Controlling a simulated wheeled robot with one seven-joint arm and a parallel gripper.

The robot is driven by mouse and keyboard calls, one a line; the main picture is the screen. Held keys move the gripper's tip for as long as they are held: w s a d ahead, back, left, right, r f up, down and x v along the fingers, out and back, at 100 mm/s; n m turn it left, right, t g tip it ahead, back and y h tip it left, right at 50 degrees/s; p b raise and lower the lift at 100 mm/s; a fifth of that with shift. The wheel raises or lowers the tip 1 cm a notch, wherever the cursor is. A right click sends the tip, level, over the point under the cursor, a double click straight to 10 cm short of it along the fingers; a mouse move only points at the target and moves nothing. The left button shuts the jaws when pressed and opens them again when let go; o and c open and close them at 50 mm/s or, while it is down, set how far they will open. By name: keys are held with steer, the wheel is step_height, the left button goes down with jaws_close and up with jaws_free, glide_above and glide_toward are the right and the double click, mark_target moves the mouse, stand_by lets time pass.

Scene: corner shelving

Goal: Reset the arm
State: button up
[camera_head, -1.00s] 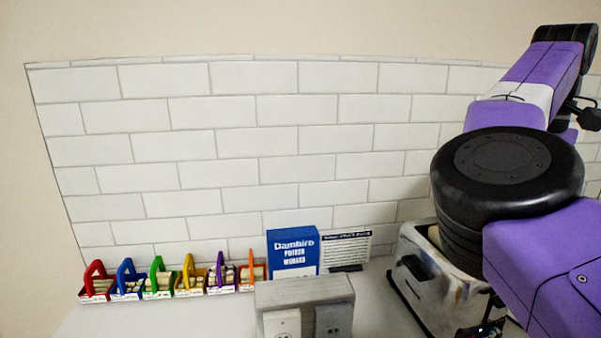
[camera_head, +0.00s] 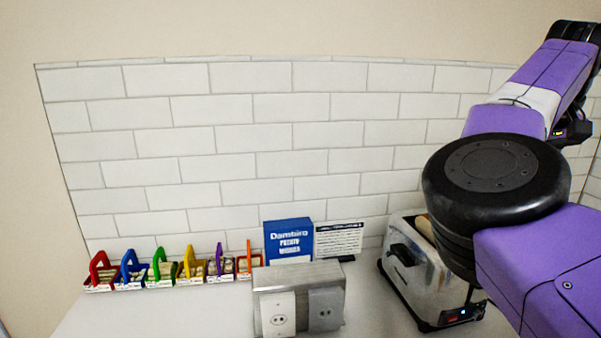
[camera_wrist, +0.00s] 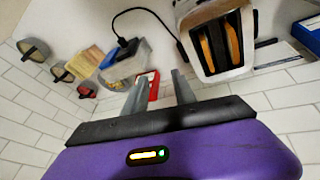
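My purple arm fills the right of the head view, reaching up along the wall. My gripper (camera_wrist: 158,88) shows in the wrist view with its two grey fingers apart, so it is open. No held thing can be made out between the fingers. A red and white item (camera_wrist: 147,84) shows behind them, apparently in the background. In the head view the gripper's fingers cannot be made out.
A toaster (camera_head: 408,281) stands below my arm; it also shows in the wrist view (camera_wrist: 246,66). Left of it are a socket box (camera_head: 297,278), a blue box (camera_head: 288,240) and a row of colored-handled holders (camera_head: 160,275). A tiled wall (camera_head: 240,135) stands behind.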

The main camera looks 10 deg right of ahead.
steer(key=d+f+m+t+h, duration=0.3)
steer(key=d+m+h, duration=0.2)
steer(key=d+h, duration=0.55)
steer(key=s+a+f+n+t+y, duration=0.3)
steer(key=s+a+f+t, duration=0.2)
steer(key=a, duration=0.4)
steer(key=s+a+f+n+t+y, duration=0.25)
steer(key=s+a+f+t, duration=0.2)
steer(key=a, duration=0.35)
steer(key=s+a+f+n+t+y, duration=0.2)
steer(key=s+a+f+n+t, duration=0.3)
steer(key=a, duration=0.4)
steer(key=s+a+f+m+g+y, duration=0.1)
steer(key=s+a+f, duration=0.4)
steer(key=s, duration=0.5)
steer(key=s+a+f+m+g+y, duration=0.1)
steer(key=s+a+f+g+y, duration=0.2)
steer(key=s, duration=0.7)
steer(key=s+a+f+m+g+y, duration=0.1)
steer(key=s+a+f+g+y, duration=0.1)
steer(key=s+a+f, duration=0.4)
steer(key=s+a, duration=0.2)
steer(key=s, duration=0.2)
steer(key=shift+s+a+f, duration=0.25)
steer(key=shift+a+f, duration=0.05)
steer(key=shift+f, duration=0.1)
